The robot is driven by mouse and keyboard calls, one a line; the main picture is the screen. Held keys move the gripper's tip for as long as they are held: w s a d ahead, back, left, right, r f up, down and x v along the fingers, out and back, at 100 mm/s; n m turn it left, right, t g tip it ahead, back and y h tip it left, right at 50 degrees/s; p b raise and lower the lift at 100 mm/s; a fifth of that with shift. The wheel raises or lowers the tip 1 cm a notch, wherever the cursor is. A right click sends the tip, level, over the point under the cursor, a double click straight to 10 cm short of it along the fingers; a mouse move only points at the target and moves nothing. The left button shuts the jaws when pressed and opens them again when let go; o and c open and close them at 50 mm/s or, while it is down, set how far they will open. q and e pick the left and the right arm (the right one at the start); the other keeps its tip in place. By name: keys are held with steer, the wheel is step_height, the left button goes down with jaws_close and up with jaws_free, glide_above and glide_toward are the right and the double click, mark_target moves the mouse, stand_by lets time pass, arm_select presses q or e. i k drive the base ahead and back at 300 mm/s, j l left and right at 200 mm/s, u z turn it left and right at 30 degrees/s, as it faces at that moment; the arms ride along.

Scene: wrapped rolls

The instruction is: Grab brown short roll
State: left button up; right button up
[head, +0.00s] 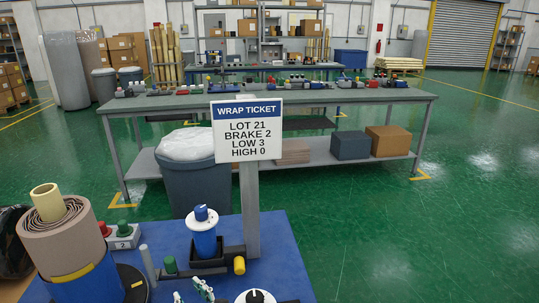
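A short, wide brown roll (66,238) stands at the lower left in the head view, its wound layers showing at the top. A pale yellow core tube (48,203) sticks up from its middle. A yellow band crosses its lower side, and a blue cylinder (92,284) is beneath it on a black round base. A dark shape at the left edge, behind the roll, may be part of my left gripper (13,252). Its fingers cannot be made out, and I see no clear contact with the roll. My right gripper is not in view.
The blue bench top (279,267) also holds a blue spool (204,236), a control box (122,236), a yellow-ended roller (239,265) and a white dial (256,297). A post carries the wrap ticket sign (246,131). A grey bin (190,180) stands behind. Green floor is clear at right.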

mark_target(63, 237)
steer(key=k, duration=1)
